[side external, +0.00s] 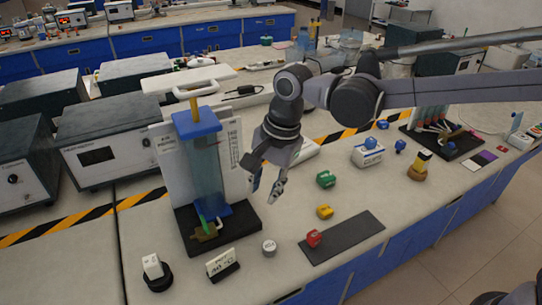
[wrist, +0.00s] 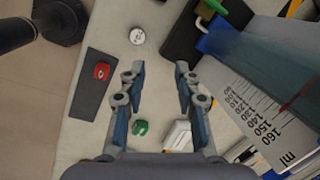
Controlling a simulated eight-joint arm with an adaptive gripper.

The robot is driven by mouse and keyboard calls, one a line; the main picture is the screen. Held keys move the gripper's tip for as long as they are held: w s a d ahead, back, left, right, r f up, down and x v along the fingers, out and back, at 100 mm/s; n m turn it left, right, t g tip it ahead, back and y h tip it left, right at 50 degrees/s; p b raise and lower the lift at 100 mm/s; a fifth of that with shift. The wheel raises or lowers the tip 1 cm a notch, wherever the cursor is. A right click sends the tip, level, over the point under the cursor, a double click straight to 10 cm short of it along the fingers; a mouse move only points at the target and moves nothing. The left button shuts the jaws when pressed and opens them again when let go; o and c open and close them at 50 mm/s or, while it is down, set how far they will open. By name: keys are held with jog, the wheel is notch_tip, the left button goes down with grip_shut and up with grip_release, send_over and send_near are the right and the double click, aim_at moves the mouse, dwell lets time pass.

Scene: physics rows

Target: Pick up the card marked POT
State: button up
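A small white card (side external: 221,262) with dark print, reading something like "40 °C" under a smaller line, stands in a black holder at the front of the bench in the side view. The small line is too blurred to read for certain as POT. The card does not show in the wrist view. My gripper (side external: 267,185) hangs above the bench, behind and to the right of the card, clear of it. In the wrist view my gripper (wrist: 155,70) has its fingers wide apart with nothing between them.
A tall blue-capped cylinder apparatus (side external: 196,122) on a black base stands left of my gripper. A white disc (side external: 269,247) lies right of the card, and a black round stand (side external: 157,276) left. A red block (side external: 314,238) sits on a dark mat (side external: 352,232); green (side external: 326,179) and yellow (side external: 324,211) blocks are nearby.

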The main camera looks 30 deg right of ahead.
aim_at(221, 256)
jog(key=a+f+m, duration=0.1)
jog(key=a+f, duration=0.2)
jog(key=a+f+m+g, duration=0.1)
jog(key=a+f, duration=0.3)
jog(key=a+f+m, duration=0.1)
jog(key=a+f, duration=0.3)
jog(key=shift+s+m+g+h, duration=0.3)
jog(key=shift+s+m, duration=0.1)
jog(key=shift+s+a+f, duration=0.1)
jog(key=shift+a+f, duration=0.05)
jog(key=shift+f, duration=0.75)
jog(key=shift+s+a+f, duration=0.15)
jog(key=shift+f, duration=0.8)
jog(key=shift+s+a+f, duration=0.1)
jog(key=shift+a+f, duration=0.05)
jog(key=shift+f, duration=0.75)
grip_shut()
